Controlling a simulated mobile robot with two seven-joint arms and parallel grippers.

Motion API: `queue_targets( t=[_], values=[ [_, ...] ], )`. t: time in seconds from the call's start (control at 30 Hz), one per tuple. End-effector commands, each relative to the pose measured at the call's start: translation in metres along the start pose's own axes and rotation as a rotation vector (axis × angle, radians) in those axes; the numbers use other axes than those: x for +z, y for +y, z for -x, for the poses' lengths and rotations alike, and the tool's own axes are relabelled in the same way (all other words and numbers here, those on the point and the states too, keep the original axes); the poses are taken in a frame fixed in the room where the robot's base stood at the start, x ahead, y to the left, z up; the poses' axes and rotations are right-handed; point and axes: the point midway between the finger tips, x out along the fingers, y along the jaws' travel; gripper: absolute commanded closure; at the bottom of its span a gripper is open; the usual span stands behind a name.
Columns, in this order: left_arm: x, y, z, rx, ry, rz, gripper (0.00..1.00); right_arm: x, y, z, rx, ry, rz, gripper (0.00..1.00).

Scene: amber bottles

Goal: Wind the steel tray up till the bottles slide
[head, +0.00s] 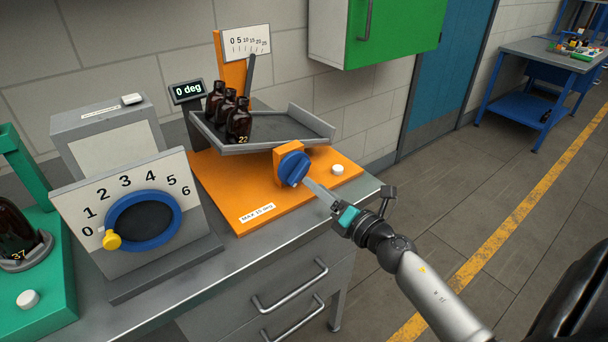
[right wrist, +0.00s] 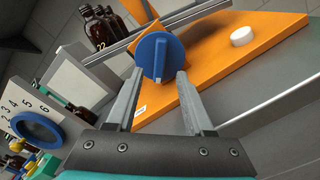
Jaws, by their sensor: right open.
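The steel tray (head: 290,144) sits on the orange tilt rig, and the display (head: 188,91) beside it reads 0 deg. Several amber bottles (head: 238,124) stand upright in a row at the tray's left part; some also show in the right wrist view (right wrist: 100,32). A blue knob (head: 293,169) is on the rig's front, on an orange block. My right gripper (head: 311,184) is just in front of the knob. In the right wrist view its open fingers point at the knob (right wrist: 160,57), one on each side of its near end; contact cannot be told. My left gripper is not in view.
The rig's orange base (head: 226,194) carries a MAX 15 deg label and a white button (head: 338,169). A blue dial (head: 143,221) numbered 0 to 6 stands to the left, its yellow knob (head: 111,241) near 0. A green stand (head: 60,285) with a bottle is at far left.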

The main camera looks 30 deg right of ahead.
Motion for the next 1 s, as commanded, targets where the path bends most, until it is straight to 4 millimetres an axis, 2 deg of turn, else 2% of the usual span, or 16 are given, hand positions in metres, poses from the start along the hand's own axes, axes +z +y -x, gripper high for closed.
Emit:
queue_targets(
  t=[0.2,0.4,0.83,1.0],
  values=[
    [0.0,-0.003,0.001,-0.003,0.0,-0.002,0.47,0.001,0.001,-0.032,0.002,-0.001,0.0,0.47],
    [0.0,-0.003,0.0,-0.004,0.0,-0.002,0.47,0.0,0.0,-0.051,0.001,-0.001,-0.001,0.47],
    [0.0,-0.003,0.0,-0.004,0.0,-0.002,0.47,0.0,0.0,-0.057,0.0,0.0,-0.001,0.47],
    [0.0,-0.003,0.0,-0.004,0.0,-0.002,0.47,0.0,0.0,-0.057,0.0,0.0,-0.001,0.66]
  ],
)
